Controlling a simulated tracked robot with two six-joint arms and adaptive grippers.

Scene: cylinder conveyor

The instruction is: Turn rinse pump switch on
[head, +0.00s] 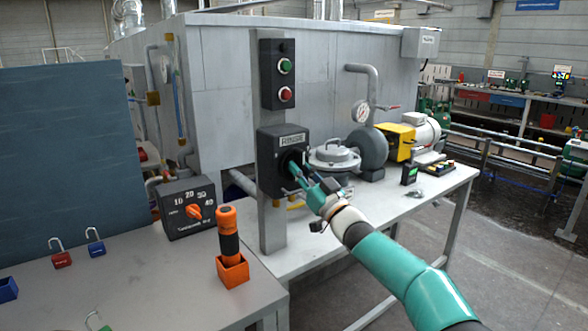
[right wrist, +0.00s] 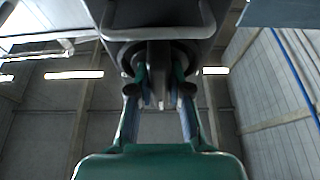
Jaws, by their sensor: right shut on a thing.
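The dark rinse pump switch box (head: 265,165), with a pale label at its top, is fixed to a grey post in the middle of the head view. My right gripper (head: 295,170) reaches its front from the lower right, shut on the switch knob. The fingers hide most of the knob in the head view, so its angle cannot be told there. In the right wrist view, the fingers (right wrist: 160,88) close from both sides on the dark knob (right wrist: 157,75), against the box front. My left gripper is in neither view.
A button box (head: 279,74) with a green and a red button sits above on the same post. A dial box (head: 186,207) with an orange knob and an orange flashlight (head: 229,232) stand on the left table. The pump (head: 368,148) stands to the right, near my right arm.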

